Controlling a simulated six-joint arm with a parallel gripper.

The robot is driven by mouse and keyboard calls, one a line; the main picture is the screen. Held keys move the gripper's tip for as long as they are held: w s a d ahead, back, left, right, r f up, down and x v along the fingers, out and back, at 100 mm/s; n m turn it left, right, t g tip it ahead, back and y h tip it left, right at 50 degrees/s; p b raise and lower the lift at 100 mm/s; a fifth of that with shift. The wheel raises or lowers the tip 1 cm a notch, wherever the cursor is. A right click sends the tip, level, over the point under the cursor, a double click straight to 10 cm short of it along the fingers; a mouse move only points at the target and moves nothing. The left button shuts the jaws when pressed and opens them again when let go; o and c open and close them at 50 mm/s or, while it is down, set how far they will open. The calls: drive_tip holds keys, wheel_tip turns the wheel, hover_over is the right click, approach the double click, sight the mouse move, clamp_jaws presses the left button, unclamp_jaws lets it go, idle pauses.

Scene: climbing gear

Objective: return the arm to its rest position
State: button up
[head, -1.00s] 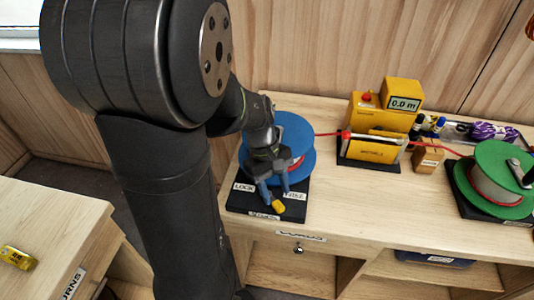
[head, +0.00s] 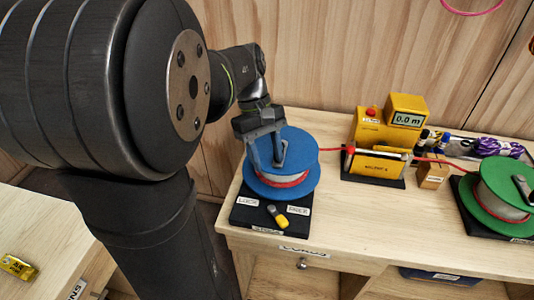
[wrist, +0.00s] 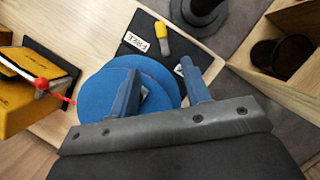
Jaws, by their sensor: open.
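My gripper (head: 266,160) is open and empty, fingers pointing down over the blue reel (head: 307,177) in the head view. In the wrist view, its two fingers (wrist: 158,68) stand apart in front of the blue reel (wrist: 95,95), with nothing between them that I can see gripped. The reel sits on a black base (head: 240,216) at the left of the bench. A lever with a yellow tip (head: 281,222) lies on that base between the LOCK and FREE labels. The yellow tip also shows in the wrist view (wrist: 161,28), clear of the fingers. The fingers hide part of the reel.
To the right stand a yellow meter (head: 407,108) reading 0.0 m, a small cardboard box (head: 433,174) and a green reel (head: 506,176). Red cord (head: 331,149) runs along the bench between the reels. Wooden wall is behind; another table (head: 45,235) is at left.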

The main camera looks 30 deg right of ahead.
sight(282, 220)
drive_tip(key=shift+f, duration=0.1)
drive_tip(key=x, duration=1.7)
drive_tip(key=shift+f, duration=0.25)
drive_tip(key=shift+r, duration=0.1)
